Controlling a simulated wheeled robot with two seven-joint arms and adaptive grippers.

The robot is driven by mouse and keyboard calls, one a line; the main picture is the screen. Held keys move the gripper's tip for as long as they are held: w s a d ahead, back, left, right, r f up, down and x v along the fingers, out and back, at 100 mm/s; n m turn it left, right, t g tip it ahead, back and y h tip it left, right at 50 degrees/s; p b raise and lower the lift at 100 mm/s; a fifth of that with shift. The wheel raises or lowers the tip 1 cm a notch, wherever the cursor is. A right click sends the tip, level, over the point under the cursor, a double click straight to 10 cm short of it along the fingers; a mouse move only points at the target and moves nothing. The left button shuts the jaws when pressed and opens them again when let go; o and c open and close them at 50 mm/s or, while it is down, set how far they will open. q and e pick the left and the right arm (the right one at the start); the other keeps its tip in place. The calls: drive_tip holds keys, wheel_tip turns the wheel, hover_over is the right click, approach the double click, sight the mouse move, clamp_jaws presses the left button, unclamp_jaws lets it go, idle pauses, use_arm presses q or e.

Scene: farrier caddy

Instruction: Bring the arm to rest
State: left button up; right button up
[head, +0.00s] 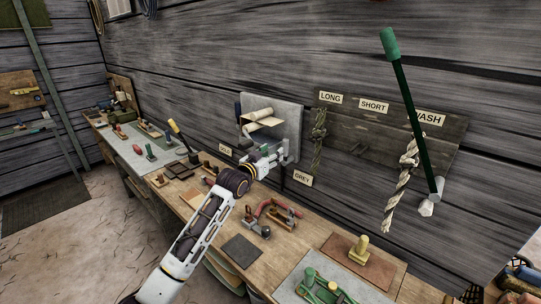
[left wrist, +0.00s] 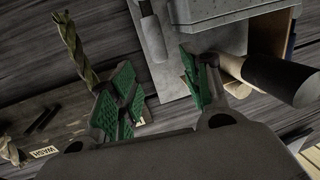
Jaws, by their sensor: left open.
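My left gripper (head: 276,158) is in front of the wall, close to the grey wall panel (head: 285,112). In the left wrist view its green-padded fingers (left wrist: 160,86) stand apart with nothing gripped between them. Beyond them is the grey panel (left wrist: 225,8) with a metal bar (left wrist: 151,35). A pale roll with a dark cylindrical end (left wrist: 285,80) lies close behind the right finger; whether they touch I cannot tell. My left arm (head: 202,230) reaches up from the bottom over the bench. My right gripper is not in view.
The wooden bench (head: 215,182) runs along the wall with several tools. A wooden plane-like tool (head: 283,212) and a yellow-handled block (head: 358,249) are on it. Ropes (head: 319,140) hang on the labelled board (head: 375,135). A green-handled rod (head: 411,115) stands out at right.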

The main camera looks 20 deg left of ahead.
use_arm(q)
drive_tip(key=shift+s+f, duration=0.1)
drive_tip(key=shift+s, duration=0.05)
idle(0.5)
